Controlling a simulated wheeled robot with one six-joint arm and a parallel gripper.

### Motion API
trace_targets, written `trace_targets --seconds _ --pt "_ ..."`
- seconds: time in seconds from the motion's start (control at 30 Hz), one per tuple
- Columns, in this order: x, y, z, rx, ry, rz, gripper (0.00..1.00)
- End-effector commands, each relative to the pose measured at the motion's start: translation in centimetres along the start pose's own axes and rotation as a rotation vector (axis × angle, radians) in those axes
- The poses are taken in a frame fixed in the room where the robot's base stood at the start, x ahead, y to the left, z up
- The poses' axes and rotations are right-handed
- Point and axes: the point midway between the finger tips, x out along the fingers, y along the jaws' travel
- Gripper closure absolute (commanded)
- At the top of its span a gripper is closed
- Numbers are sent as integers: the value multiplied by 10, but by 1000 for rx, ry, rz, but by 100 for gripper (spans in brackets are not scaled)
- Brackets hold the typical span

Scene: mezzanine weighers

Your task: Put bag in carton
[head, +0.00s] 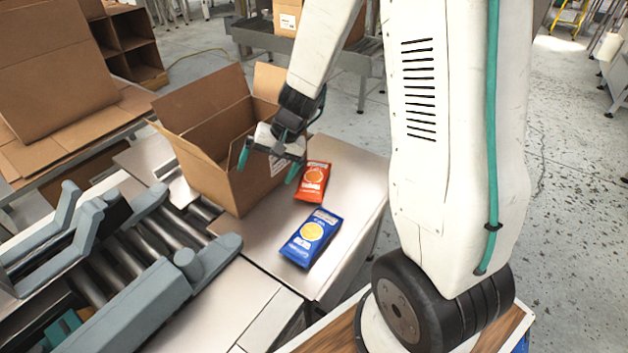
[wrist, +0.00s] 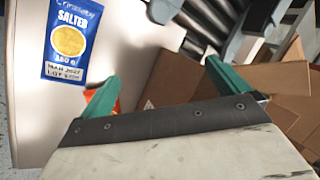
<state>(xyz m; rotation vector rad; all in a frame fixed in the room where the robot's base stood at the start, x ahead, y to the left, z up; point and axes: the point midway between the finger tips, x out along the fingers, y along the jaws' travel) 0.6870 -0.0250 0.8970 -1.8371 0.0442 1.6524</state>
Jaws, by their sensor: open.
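An open cardboard carton (head: 225,140) stands on the metal table with its flaps spread. An orange bag (head: 313,181) lies on the table just right of the carton. A blue bag (head: 310,238) lies nearer the front, apart from the orange one; in the wrist view the blue bag (wrist: 70,38) shows the word "SALTED". My gripper (head: 268,168) is open and empty, above the carton's right side, with its teal fingers spread. In the wrist view my gripper (wrist: 160,80) hides most of the orange bag (wrist: 92,95), and the carton (wrist: 285,85) is at the right.
A roller conveyor (head: 150,235) with grey guides (head: 125,310) runs left of the metal table (head: 345,165). Flat cardboard (head: 55,70) is stacked at the back left. The table right of the bags is bare.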

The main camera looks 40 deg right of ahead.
Motion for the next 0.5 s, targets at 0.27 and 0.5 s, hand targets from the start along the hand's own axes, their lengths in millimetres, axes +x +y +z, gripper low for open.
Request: trace_targets --seconds 0.27,0.5 --pt "89 100 -106 232 297 177 0" --pt "75 158 -145 281 472 448 0"
